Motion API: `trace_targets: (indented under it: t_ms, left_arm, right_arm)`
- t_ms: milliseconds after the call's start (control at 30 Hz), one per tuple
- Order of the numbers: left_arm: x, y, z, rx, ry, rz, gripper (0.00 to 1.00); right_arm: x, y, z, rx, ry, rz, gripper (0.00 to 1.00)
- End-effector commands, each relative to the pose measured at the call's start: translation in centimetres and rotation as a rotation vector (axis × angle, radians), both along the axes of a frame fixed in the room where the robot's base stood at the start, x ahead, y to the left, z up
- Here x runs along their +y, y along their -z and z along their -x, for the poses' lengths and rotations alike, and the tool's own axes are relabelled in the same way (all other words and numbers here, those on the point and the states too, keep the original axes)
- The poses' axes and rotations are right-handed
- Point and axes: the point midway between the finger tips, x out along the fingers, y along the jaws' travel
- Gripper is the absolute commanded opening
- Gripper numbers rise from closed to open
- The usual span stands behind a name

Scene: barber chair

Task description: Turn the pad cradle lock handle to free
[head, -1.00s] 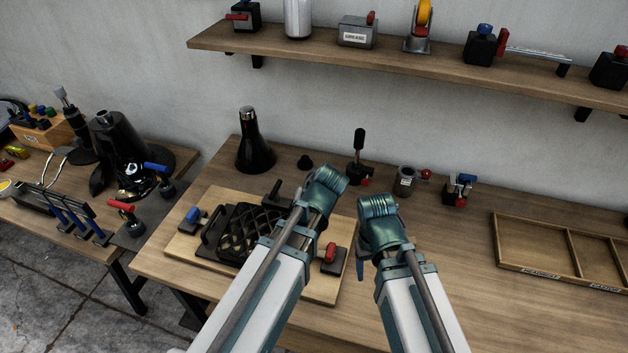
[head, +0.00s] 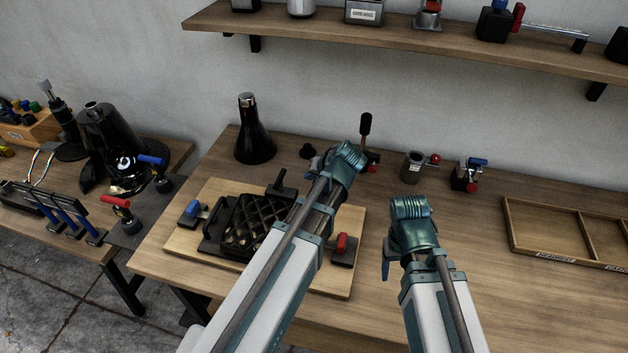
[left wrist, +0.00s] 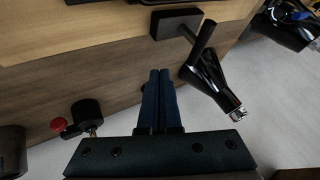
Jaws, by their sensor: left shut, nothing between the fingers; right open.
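The pad cradle is a black quilted pad (head: 258,226) in a black frame on a pale wooden board. A black handle on a block (head: 283,181) stands at the board's back edge. It shows in the left wrist view as a black block (left wrist: 174,24) with a slanting bar (left wrist: 202,42). A red-handled clamp (head: 342,246) sits at the board's right, a blue-handled one (head: 192,211) at its left. I cannot tell which handle is the lock. My left gripper (left wrist: 160,76) is shut and empty, apart from the bar. My right gripper (head: 388,268) hangs open right of the board.
A black cone (head: 252,135) stands behind the board. A black lever (head: 366,128), a grey cup (head: 412,166) and a blue-and-red clamp (head: 468,174) line the back. A wooden tray (head: 512,235) lies at right. The table between my right arm and the tray is clear.

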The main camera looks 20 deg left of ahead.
Motion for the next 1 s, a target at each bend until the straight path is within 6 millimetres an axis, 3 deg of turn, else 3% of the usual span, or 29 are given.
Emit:
trace_targets:
  t_ms: [33,267,333,600,1000]
  left_arm:
    - [0.6,1.5,-0.5,0.0,-0.002,0.0,0.0]
    - [2.6,4.4,-2.0,0.001,-0.001,-0.001,0.0]
    - [3.8,3.4,-1.8,-0.001,-0.003,0.001,0.0]
    - [6.2,2.9,-1.6,0.0,0.002,0.0,0.0]
    - [6.4,2.9,-1.6,0.0,0.002,0.0,0.0]
  right_arm:
    - [0.0,1.5,0.0,0.0,0.0,0.0,0.64]
    - [0.0,4.4,0.0,0.0,0.0,0.0,0.64]
    - [0.0,3.4,0.0,0.0,0.0,0.0,0.64]
    - [0.0,2.9,0.0,0.0,0.0,0.0,0.64]
    - [0.0,2.9,0.0,0.0,0.0,0.0,0.64]
